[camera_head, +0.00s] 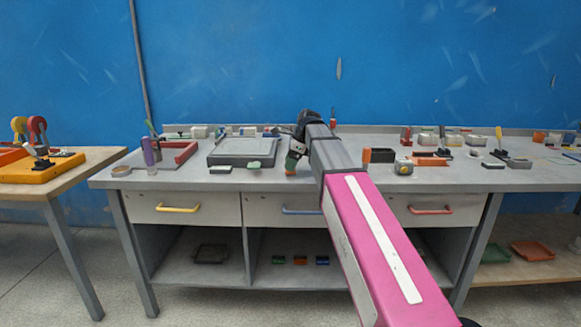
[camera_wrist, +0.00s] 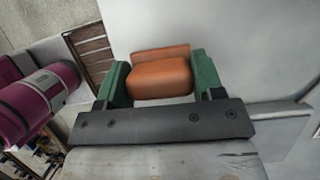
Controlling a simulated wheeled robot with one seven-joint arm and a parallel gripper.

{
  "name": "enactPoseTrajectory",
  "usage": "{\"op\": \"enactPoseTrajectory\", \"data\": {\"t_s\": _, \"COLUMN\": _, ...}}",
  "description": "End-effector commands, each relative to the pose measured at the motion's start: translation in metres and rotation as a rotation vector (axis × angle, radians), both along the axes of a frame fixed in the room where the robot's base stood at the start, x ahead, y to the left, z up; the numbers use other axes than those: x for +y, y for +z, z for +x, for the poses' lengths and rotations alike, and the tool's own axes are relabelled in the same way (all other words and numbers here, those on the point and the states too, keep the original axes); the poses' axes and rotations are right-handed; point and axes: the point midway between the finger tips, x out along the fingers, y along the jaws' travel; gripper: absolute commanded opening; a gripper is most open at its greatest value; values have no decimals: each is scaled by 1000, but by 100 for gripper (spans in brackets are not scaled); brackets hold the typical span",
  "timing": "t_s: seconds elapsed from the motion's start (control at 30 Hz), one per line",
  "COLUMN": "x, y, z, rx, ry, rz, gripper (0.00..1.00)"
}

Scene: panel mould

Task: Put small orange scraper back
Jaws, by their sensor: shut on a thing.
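My gripper (camera_wrist: 161,80) is shut on the small orange scraper (camera_wrist: 160,76) in the wrist view. One green finger presses on each side of the scraper's orange block. The rest of the scraper is hidden or out of view. In the head view my gripper (camera_head: 293,162) points down over the front middle of the grey workbench (camera_head: 230,177). The scraper cannot be made out clearly there, and I cannot tell whether it touches the bench top.
A grey panel mould (camera_head: 243,149) lies left of my gripper, with a green piece (camera_head: 254,165) before it. A tape measure (camera_head: 404,167) and an orange-red tray (camera_head: 428,161) stand to the right. Drawers with a yellow handle (camera_head: 178,209) and others are closed.

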Motion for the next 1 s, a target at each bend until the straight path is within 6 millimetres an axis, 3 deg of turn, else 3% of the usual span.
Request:
{"op": "enactPoseTrajectory", "data": {"t_s": 0.13, "x": 0, "y": -16, "z": 0, "rx": 0, "ry": -1, "rz": 0, "gripper": 39}}
{"op": "enactPoseTrajectory", "data": {"t_s": 0.5, "x": 0, "y": -19, "z": 0, "rx": 0, "ry": 0, "rz": 0, "gripper": 39}}
{"op": "enactPoseTrajectory", "data": {"t_s": 0.53, "x": 0, "y": -19, "z": 0, "rx": 0, "ry": 0, "rz": 0, "gripper": 71}}
{"op": "enactPoseTrajectory", "data": {"t_s": 0.6, "x": 0, "y": -19, "z": 0, "rx": 0, "ry": 0, "rz": 0, "gripper": 87}}
{"op": "enactPoseTrajectory", "data": {"t_s": 1.0, "x": -2, "y": -11, "z": 0, "rx": -2, "ry": -1, "rz": 0, "gripper": 87}}
